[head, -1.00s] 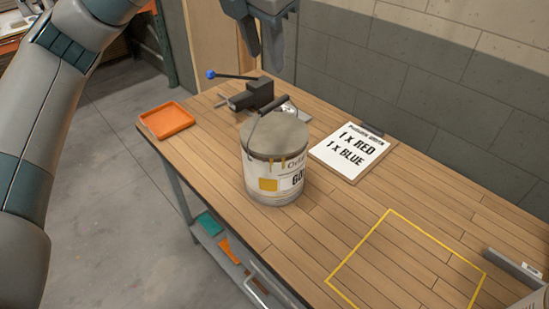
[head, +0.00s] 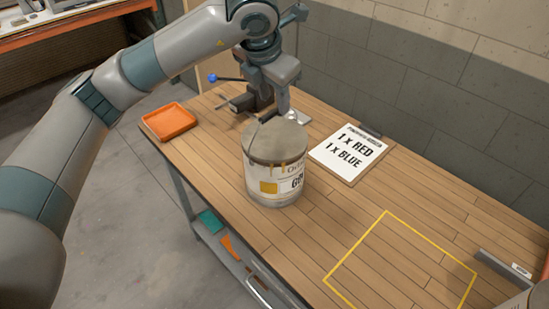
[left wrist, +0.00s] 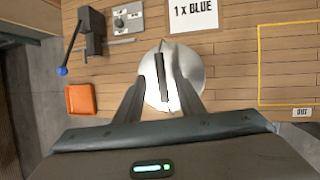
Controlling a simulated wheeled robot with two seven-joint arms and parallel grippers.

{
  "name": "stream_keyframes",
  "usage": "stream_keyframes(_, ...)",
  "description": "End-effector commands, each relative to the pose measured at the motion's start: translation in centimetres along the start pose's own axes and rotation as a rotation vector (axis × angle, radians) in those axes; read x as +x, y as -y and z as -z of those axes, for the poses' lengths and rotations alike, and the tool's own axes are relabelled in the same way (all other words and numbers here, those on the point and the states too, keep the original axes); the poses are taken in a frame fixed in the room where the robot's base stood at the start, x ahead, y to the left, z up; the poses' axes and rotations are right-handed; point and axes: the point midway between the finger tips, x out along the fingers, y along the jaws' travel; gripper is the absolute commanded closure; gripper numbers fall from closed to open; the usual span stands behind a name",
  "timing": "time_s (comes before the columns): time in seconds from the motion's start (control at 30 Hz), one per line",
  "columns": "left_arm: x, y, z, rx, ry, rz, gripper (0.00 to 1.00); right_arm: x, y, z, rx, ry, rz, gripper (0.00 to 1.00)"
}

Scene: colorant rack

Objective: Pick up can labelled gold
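The can labelled gold (head: 262,167), off-white with a grey lid, a gold square and a partly visible "GO…" label, stands upright on the wooden bench. Its dark handle arches over the lid; it also shows in the left wrist view (left wrist: 162,72). My left gripper (head: 272,110) points down at the can's top in the head view. In the left wrist view its two fingers (left wrist: 161,95) are spread, one on each side of the handle, with a gap to it. My right gripper is not in view.
An orange tray (head: 169,121) sits at the bench's left edge. A dark vise with a blue-ended lever (head: 212,78) is behind the can. A clipboard reading "1 x RED, 1 x BLUE" (head: 348,155) lies to the right. A yellow-outlined square (head: 354,246) is empty.

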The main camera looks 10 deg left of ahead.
Motion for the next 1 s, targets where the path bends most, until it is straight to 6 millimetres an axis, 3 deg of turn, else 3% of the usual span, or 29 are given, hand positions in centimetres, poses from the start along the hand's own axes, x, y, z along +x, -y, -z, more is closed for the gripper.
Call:
stream_keyframes(0.57, 1.0, 0.0, -0.1, 0.0, 0.0, 0.001, 0.64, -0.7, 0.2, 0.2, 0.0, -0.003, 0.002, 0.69)
stream_keyframes(1.0, 5.3, 0.1, -0.5, -0.001, -0.002, 0.001, 0.64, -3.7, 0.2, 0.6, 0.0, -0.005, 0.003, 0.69)
